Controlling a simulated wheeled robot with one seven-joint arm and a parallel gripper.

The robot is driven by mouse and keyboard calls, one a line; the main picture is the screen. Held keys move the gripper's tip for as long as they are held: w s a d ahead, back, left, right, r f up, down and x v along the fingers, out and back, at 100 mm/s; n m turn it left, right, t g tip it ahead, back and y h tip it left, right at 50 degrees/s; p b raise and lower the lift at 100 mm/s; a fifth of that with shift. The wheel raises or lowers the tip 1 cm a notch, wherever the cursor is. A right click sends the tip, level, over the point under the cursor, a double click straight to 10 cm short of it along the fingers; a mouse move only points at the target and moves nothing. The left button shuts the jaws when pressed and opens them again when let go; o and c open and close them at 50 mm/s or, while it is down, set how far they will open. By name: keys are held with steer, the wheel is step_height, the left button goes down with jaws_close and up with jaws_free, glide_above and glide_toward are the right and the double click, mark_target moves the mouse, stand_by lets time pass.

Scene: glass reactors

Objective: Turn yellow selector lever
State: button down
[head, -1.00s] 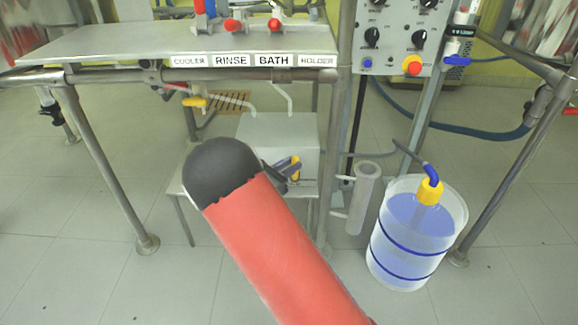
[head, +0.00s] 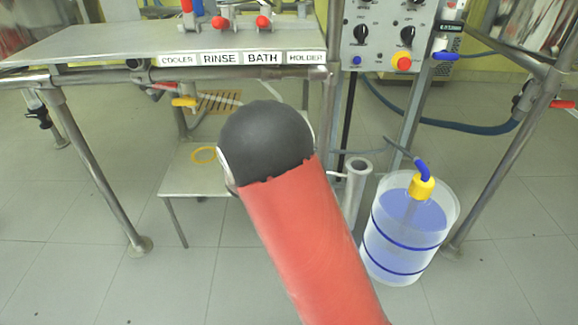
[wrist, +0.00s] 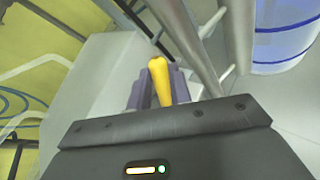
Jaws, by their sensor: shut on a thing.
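The yellow lever (wrist: 160,80) shows in the wrist view, between the two purple-grey fingers of my gripper (wrist: 159,90). The gripper is shut on it. A pale box surface (wrist: 105,70) lies behind and to the left of the fingers. In the head view my red and black arm covers my gripper, the held lever and most of the box.
A metal bench (head: 130,45) with labelled edge stands above. Under it is a yellow-handled valve (head: 184,102) and a low stand (head: 185,180) with a yellow ring. A steel cylinder (head: 357,185) and a bucket of blue liquid (head: 410,235) stand right. Floor at left is clear.

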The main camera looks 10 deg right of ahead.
steer(key=shift+s+d+f+m+y+b, duration=0.2)
steer(key=shift+d+f+m+y+b, duration=0.2)
steer(key=shift+d+m+y+b, duration=0.45)
steer(key=shift+a+y, duration=0.1)
steer(key=shift+y, duration=0.15)
steer(key=c, duration=1.3)
jaws_free()
steer(key=p+v, duration=0.1)
steer(key=v, duration=0.6)
steer(key=shift+s+a+r, duration=0.15)
steer(key=shift+s+a, duration=0.05)
steer(key=shift+a, duration=0.05)
